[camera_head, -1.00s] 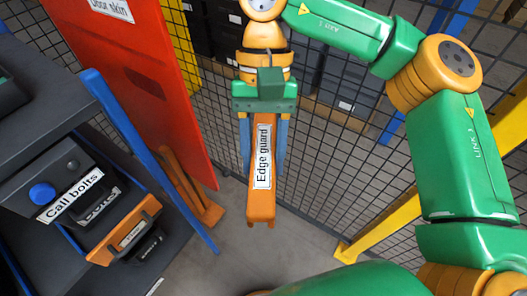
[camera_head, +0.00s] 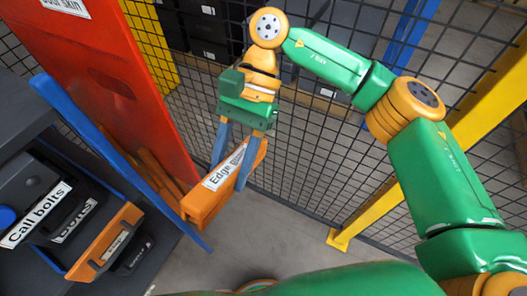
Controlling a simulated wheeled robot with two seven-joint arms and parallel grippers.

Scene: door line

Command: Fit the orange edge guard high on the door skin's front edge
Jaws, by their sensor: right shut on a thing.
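The orange edge guard (camera_head: 206,203) is a long bar with a white label reading "Edge". My right gripper (camera_head: 228,180) is shut on it, its two blue fingers across the bar, partly covering the label. The guard is tilted, its near end pointing down and left. The red-orange door skin (camera_head: 110,70) stands upright at the left, with its label cut off at the top. Its front edge runs down just left of the gripper, and a gap shows between that edge and my gripper. My left gripper is not in view.
A dark cart (camera_head: 30,150) with a blue post (camera_head: 110,155) stands at the lower left, carrying boxes labelled "Call bolts" and an orange-topped holder (camera_head: 105,240). Open floor (camera_head: 270,225) lies below the guard.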

